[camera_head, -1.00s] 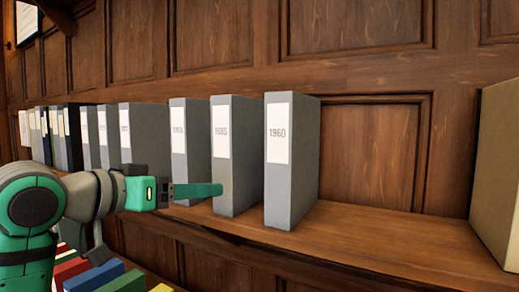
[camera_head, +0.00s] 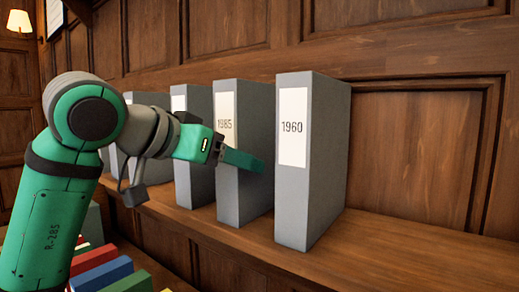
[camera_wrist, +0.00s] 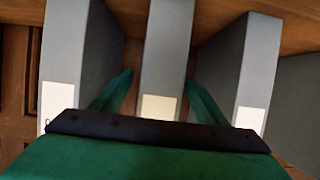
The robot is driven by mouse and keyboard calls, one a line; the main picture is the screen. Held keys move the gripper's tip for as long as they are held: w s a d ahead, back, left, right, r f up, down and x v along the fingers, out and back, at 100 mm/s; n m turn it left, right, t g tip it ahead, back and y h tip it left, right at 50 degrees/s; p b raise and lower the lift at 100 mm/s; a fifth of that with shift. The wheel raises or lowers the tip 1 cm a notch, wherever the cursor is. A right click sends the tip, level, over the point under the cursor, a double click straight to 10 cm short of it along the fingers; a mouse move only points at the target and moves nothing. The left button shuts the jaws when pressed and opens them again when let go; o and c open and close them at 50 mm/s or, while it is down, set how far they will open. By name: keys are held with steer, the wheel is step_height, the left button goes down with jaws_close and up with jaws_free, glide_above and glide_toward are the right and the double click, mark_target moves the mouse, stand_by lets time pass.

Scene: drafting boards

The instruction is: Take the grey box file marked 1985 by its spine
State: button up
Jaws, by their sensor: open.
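The grey box file marked 1985 (camera_head: 228,190) stands upright on the shelf, its spine with a white label facing out. My gripper (camera_head: 240,158) is level with the middle of this spine. One green finger shows across the file's right side, towards the 1960 file; the other is hidden in the head view. In the wrist view my gripper (camera_wrist: 160,95) is open, with one finger on each side of the middle grey file (camera_wrist: 167,50). Its pale label (camera_wrist: 158,107) is partly hidden by my gripper's body and cannot be read. I cannot tell whether the fingers touch the file.
The grey 1960 box file (camera_head: 310,200) stands close on the right, with a narrow gap between. Another grey file (camera_head: 190,185) stands close on the left. The shelf (camera_head: 400,255) is bare right of the 1960 file. Coloured books (camera_head: 100,272) lie below.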

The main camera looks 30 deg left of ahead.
steer(key=shift+x, duration=2.7)
steer(key=shift+a, duration=0.1)
jaws_close()
